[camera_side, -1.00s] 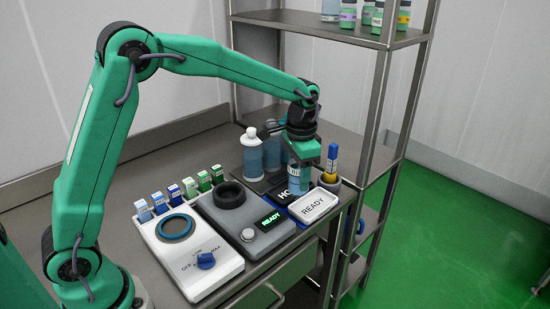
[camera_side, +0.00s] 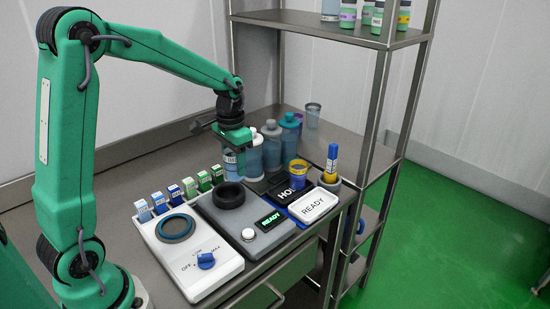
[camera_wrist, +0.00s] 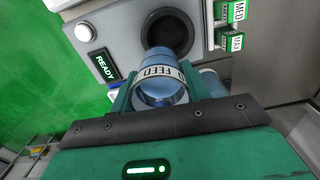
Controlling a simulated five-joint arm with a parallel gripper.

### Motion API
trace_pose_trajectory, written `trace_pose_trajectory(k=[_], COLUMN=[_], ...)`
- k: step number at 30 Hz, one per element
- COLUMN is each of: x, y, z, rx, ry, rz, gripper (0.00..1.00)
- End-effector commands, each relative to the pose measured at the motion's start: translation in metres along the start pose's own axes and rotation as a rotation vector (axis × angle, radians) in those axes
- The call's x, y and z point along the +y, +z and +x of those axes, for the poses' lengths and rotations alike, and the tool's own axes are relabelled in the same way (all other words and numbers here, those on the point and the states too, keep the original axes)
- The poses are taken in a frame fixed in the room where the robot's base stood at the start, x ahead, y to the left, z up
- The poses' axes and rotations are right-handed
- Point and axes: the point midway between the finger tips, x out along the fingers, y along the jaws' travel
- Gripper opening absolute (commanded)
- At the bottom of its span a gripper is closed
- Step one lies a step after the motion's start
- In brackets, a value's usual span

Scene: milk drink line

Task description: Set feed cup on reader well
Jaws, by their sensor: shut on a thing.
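The feed cup (camera_wrist: 160,72), a translucent blue cup with a white band reading FEED, is held in my gripper (camera_wrist: 158,92). In the side view the cup (camera_side: 231,165) hangs below my gripper (camera_side: 233,150), just above the reader well (camera_side: 229,195). The well is a black ring on a grey unit with a lit READY display. In the wrist view the well's dark opening (camera_wrist: 168,32) shows just beyond the cup. The cup looks apart from the well, though the exact gap is hard to judge.
A white dial unit (camera_side: 193,262) stands left of the grey unit. Several small labelled boxes (camera_side: 174,194) stand behind it. Several blue bottles (camera_side: 271,145) stand behind the reader.

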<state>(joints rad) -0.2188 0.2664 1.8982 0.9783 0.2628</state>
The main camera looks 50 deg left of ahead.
Motion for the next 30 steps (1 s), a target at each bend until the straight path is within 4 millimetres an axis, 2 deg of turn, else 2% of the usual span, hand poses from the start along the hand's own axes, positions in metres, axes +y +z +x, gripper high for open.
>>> trace_pose_trajectory(k=[6, 17, 30], x=[-0.016, -0.017, -0.017], y=[0.016, 0.017, 0.017], z=[0.001, 0.005, 0.032], rx=[0.001, 0.0, -0.002], ry=[0.0, 0.0, 0.001], rz=[-0.049, -0.051, -0.05], gripper=[0.18, 0.18, 0.18])
